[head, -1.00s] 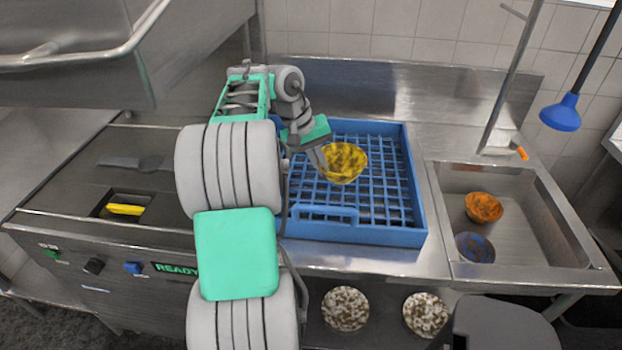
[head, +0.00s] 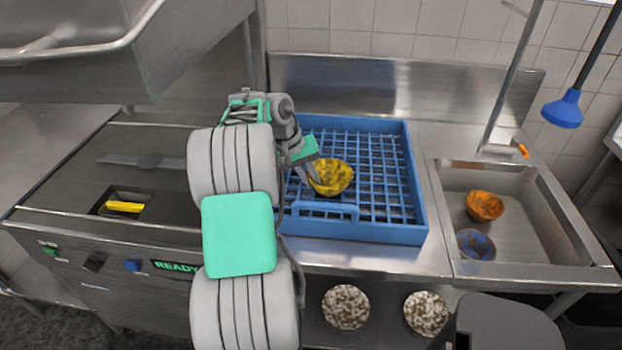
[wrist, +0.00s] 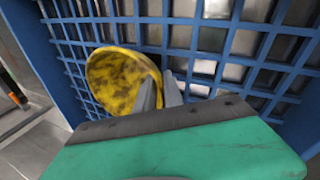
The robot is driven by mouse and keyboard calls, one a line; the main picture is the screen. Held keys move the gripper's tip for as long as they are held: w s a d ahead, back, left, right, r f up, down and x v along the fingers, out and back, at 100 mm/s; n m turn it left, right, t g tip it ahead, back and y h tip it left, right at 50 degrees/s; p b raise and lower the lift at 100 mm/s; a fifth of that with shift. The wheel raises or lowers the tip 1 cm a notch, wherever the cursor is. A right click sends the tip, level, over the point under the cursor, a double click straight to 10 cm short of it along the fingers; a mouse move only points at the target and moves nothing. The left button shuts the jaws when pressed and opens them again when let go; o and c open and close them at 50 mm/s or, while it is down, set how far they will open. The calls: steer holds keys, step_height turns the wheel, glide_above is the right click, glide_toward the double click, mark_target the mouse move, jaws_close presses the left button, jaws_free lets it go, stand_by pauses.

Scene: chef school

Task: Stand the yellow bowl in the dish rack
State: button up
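The yellow bowl (head: 334,178), with dark brown stains, is over the left-middle part of the blue dish rack (head: 391,234). It looks upright with its opening facing up, slightly tilted. My gripper (head: 310,175) is at the bowl's left side, its fingers close together with the rim between them. The wrist view shows the bowl (wrist: 115,80) left of the fingers (wrist: 160,92), above the rack's grid (wrist: 205,52). I cannot tell whether the bowl's base touches the grid.
The rack's right part is empty. A sink (head: 530,225) at the right holds an orange bowl (head: 485,206) and a blue bowl (head: 475,244), both stained. Two speckled round things (head: 346,307) (head: 427,313) are below the counter.

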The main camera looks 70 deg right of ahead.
steer(key=shift+o, duration=1.3)
steer(key=shift+r, duration=0.15)
steer(key=p+v, duration=0.3)
steer(key=v, duration=0.9)
steer(key=shift+p, duration=0.35)
steer(key=shift+w, duration=0.1)
